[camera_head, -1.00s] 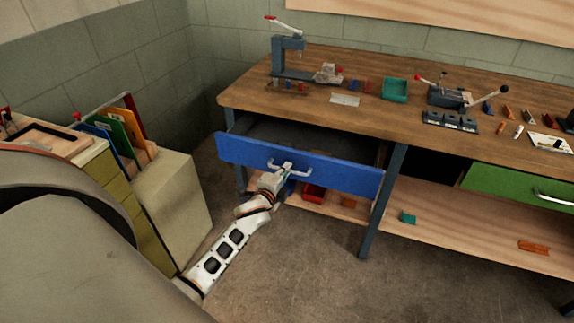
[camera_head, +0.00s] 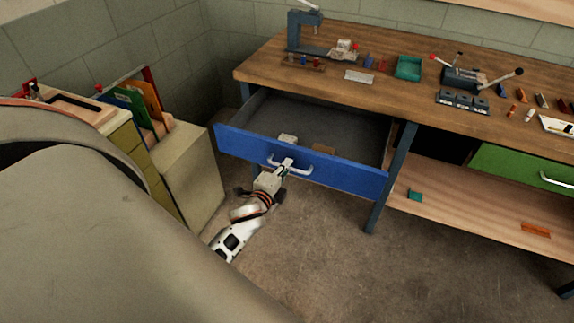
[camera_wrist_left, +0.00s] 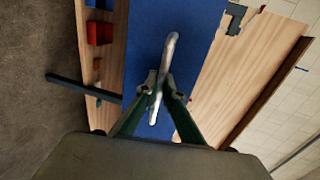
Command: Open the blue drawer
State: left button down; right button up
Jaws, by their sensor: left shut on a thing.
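The blue drawer (camera_head: 340,177) hangs well out from under the wooden workbench, and its grey inside shows. In the left wrist view the two fingers (camera_wrist_left: 159,90) close around the handle (camera_wrist_left: 169,52), with the blue front (camera_wrist_left: 196,57) behind. My right gripper is not in view.
The workbench top (camera_head: 350,60) carries a press, a teal tray (camera_head: 408,67) and several small parts. A green drawer (camera_head: 522,172) is at the right. A low cabinet (camera_head: 190,170) with folders stands left. The floor (camera_head: 330,260) in front is clear.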

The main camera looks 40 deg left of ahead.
pick_arm(q)
jog(key=c, duration=2.5)
grip_release()
jog(key=v, duration=1.2)
jog(key=shift+a, duration=0.1)
jog(key=s+d+f+n+g+h, duration=0.1)
jog(key=s+d+f+n+h, duration=0.1)
jog(key=d, duration=0.4)
jog(key=s+d+f+n+g+h, duration=0.2)
jog(key=s+d+f+n, duration=0.3)
jog(key=f, duration=0.1)
jog(key=s+d+f+n+g+h, duration=0.1)
jog(key=s+d+f+n+h, duration=0.1)
jog(key=s+d+f+n, duration=0.2)
jog(key=shift+d+f+h, duration=0.15)
jog(key=shift+d+h, duration=0.15)
jog(key=shift+d, duration=1.05)
